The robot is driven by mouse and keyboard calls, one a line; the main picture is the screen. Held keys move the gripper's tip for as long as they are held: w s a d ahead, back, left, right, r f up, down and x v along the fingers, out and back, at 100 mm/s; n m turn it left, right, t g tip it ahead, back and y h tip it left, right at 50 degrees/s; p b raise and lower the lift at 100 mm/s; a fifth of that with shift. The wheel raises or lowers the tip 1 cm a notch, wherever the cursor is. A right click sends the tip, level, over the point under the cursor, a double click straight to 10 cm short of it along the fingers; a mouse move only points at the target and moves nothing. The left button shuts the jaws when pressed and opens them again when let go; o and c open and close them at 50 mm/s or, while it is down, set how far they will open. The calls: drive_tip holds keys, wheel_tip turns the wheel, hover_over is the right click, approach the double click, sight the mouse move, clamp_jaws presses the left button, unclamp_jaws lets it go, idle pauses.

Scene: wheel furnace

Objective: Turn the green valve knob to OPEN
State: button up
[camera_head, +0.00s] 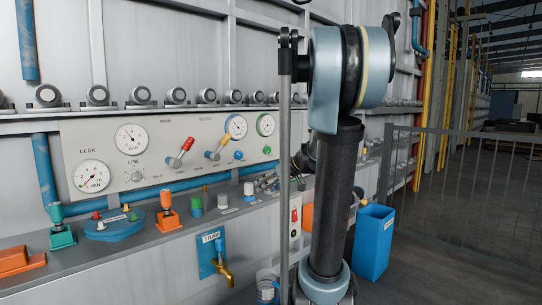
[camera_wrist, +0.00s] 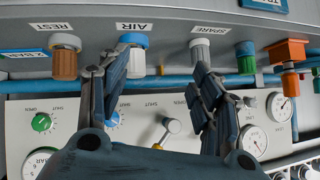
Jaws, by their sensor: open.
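The green valve knob (camera_wrist: 41,122) is a small round knob on the pale panel, at the left of the wrist view, with OPEN and SHUT labels by it. It also shows in the head view (camera_head: 266,150), at the panel's right end below the green-rimmed gauge. My gripper (camera_wrist: 152,72) is open, with its two dark fingers spread wide and nothing between their tips. The knob lies outside the fingers, left of the left one, and is not touched. In the head view my gripper is largely hidden by my arm.
Capped fittings (camera_wrist: 65,56) line the ledge near the fingertips.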

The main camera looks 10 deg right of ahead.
drive_tip(key=w+d+r+n+t+y, duration=0.1)
drive_tip(key=w+d+r+t, duration=0.15)
drive_tip(key=w, duration=0.55)
drive_tip(key=w+d+r+n+t+y, duration=0.1)
drive_tip(key=w+d+r, duration=0.1)
drive_tip(key=w+d, duration=0.35)
drive_tip(key=t, duration=0.5)
approach(269, 151)
drive_tip(key=shift+n+g+y, duration=0.25)
drive_tip(key=shift+n+y, duration=0.05)
drive_tip(key=shift+n, duration=0.1)
drive_tip(key=x, duration=0.8)
drive_tip(key=shift+w, duration=0.45)
drive_tip(key=c, duration=1.1)
drive_tip(key=shift+o, duration=0.2)
drive_tip(key=shift+d, duration=0.15)
